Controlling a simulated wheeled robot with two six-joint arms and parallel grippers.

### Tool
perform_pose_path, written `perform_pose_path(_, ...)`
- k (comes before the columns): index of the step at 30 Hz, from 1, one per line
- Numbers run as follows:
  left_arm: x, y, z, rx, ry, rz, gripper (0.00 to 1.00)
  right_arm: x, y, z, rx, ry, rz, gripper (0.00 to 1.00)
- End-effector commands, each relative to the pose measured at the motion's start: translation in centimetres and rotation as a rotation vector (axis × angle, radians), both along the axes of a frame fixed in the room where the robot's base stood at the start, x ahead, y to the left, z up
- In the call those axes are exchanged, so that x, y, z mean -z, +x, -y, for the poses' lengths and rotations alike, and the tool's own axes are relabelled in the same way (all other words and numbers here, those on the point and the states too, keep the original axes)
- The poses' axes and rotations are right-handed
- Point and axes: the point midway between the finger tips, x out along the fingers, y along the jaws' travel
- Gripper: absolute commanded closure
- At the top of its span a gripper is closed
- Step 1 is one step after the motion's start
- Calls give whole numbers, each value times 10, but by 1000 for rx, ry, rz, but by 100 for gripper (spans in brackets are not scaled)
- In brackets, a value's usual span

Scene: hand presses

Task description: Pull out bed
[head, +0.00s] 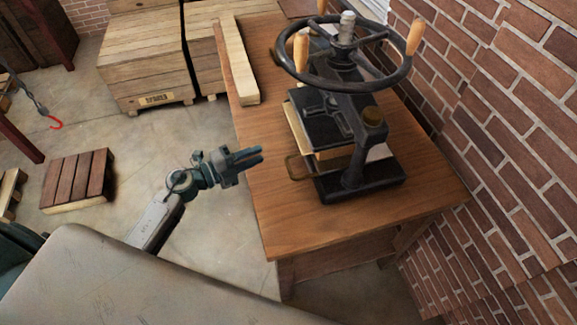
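A black hand press (345,120) with a large dark handwheel (300,72) and wooden grips stands on a wooden table. A pale flat layer, apparently the bed (378,152), shows low in the press under the dark plate. A thin brass-coloured loop handle (291,169) sticks out at the press's lower left side. My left gripper (262,154) is over the table's left edge, just left of the loop handle and apart from it. Its fingers point right toward the press and lie close together; nothing shows between them. My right gripper is out of view.
The wooden table (280,225) is bare in front of the press, and a long wooden beam (238,62) lies at its back left. A brick wall (520,150) closes off the right. Wooden crates (145,55) and a pallet (78,178) stand on the floor at left.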

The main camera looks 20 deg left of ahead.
Motion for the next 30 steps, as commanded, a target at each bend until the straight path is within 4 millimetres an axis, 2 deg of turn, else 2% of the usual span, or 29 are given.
perform_pose_path(3,23,-7,1,140,110,-37,74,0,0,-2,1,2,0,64)
perform_pose_path(6,35,-13,0,211,163,-62,74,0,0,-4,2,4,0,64)
perform_pose_path(11,42,-14,3,246,186,-77,74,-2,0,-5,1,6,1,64)
perform_pose_path(17,44,0,25,245,180,-75,74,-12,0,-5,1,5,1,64)
perform_pose_path(24,53,25,61,244,180,-76,74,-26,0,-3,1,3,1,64)
perform_pose_path(30,60,39,82,244,181,-76,74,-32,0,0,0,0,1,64)
